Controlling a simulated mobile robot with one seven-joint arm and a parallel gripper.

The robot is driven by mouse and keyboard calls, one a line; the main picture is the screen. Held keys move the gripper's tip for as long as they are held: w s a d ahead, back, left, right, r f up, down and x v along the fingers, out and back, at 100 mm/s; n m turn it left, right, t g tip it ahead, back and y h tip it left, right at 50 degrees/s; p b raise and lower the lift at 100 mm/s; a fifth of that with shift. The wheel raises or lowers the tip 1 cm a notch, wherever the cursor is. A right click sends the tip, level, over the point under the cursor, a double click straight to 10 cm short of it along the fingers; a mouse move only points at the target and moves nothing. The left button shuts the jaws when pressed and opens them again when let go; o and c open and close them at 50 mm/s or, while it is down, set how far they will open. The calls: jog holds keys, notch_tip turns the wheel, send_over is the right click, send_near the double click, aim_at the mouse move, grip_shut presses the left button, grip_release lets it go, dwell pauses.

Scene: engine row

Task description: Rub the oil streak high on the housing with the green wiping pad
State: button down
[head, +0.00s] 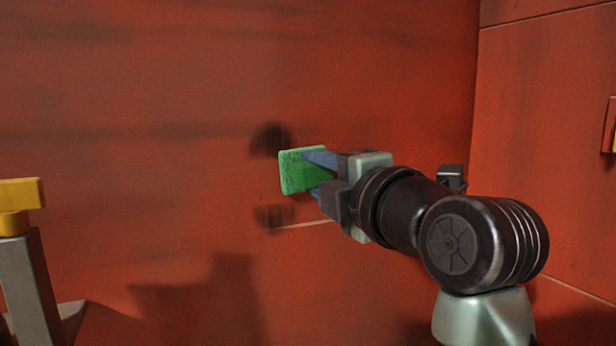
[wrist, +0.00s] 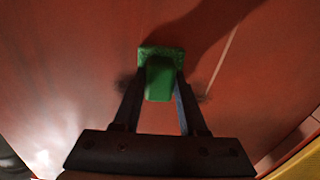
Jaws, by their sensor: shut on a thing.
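The green wiping pad (head: 302,171) is held in my gripper (head: 318,175), its broad face turned to the red housing (head: 130,120). In the wrist view the pad (wrist: 161,58) sits between the two fingers, which are shut on its grip block. A dark oil streak (head: 271,139) shows on the housing as one patch above the pad and a fainter patch below it. Its middle is hidden by the pad. In the wrist view, dark smudges (wrist: 124,83) show on both sides of the fingers. The pad is at or very close to the surface; I cannot tell if it touches.
A yellow-topped grey post (head: 22,205) stands at the lower left. A red side wall (head: 550,130) with a small fitting (head: 609,125) rises at the right. A pale line (head: 300,224) runs on the housing below the pad. The housing left of the pad is bare.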

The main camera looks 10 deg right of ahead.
aim_at(299, 152)
jog(key=shift+a+r+p, duration=0.1)
jog(key=shift+r+p, duration=0.75)
jog(key=shift+r, duration=0.65)
jog(key=shift+s+a+f+b, duration=0.15)
jog(key=shift+a+b, duration=0.15)
jog(key=shift+a, duration=0.25)
jog(key=shift+s+a+b, duration=0.25)
jog(key=shift+s+a, duration=0.1)
jog(key=shift+a, duration=0.75)
jog(key=shift+s+a+b, duration=0.2)
jog(key=shift+s+a, duration=0.2)
jog(key=shift+a, duration=0.7)
jog(key=shift+s+a+b, duration=0.25)
jog(key=shift+s+a, duration=0.1)
jog(key=shift+a, duration=0.75)
jog(key=b+v, duration=0.1)
jog(key=v, duration=0.5)
jog(key=shift+d, duration=0.1)
jog(key=v, duration=0.3)
jog(key=shift+b, duration=0.3)
